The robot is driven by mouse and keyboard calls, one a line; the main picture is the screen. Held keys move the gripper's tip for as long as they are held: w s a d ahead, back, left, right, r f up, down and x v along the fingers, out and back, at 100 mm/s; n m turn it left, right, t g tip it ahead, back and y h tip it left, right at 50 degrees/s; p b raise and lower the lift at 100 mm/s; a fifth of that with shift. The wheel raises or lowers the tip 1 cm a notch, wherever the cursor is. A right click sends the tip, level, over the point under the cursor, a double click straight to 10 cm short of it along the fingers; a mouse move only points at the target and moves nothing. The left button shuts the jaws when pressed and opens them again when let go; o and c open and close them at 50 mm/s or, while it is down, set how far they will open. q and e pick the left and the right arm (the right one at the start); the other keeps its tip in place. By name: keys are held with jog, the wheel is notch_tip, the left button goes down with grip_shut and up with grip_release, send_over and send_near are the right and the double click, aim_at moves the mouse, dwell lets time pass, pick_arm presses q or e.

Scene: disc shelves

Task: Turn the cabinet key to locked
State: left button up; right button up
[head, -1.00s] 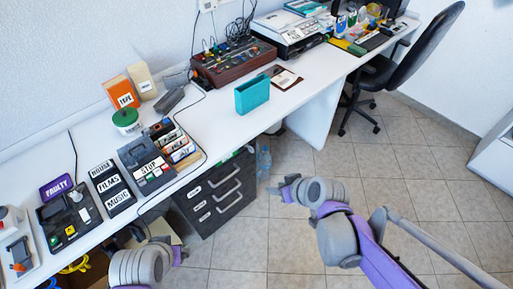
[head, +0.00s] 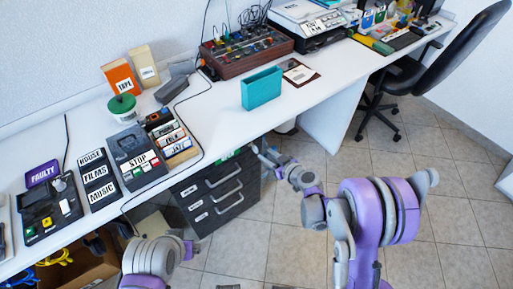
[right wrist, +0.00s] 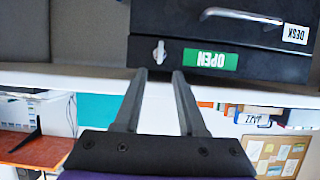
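The black drawer cabinet (head: 202,193) stands under the desk. The right wrist view shows its front (right wrist: 240,45) upside down. A small silver key (right wrist: 159,51) sits in the lock, its grip upright in the picture. Beside it a green label (right wrist: 210,59) reads OPEN. My right gripper (right wrist: 160,76) is open and empty. Its two fingertips line up on either side of the key in the picture, seemingly just short of it. In the head view my right gripper (head: 261,153) is at the cabinet's upper right edge; the key cannot be made out there. My left gripper is not in view; only left arm links show.
The white desk (head: 225,120) overhangs the cabinet close to my right gripper. An office chair (head: 440,70) stands at right. The tiled floor before the cabinet is clear.

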aim_at(257, 149)
jog(key=x, duration=0.8)
jog(key=shift+w+a+f, duration=0.1)
jog(key=shift+w+f, duration=0.05)
jog(key=shift+w, duration=0.1)
grip_shut()
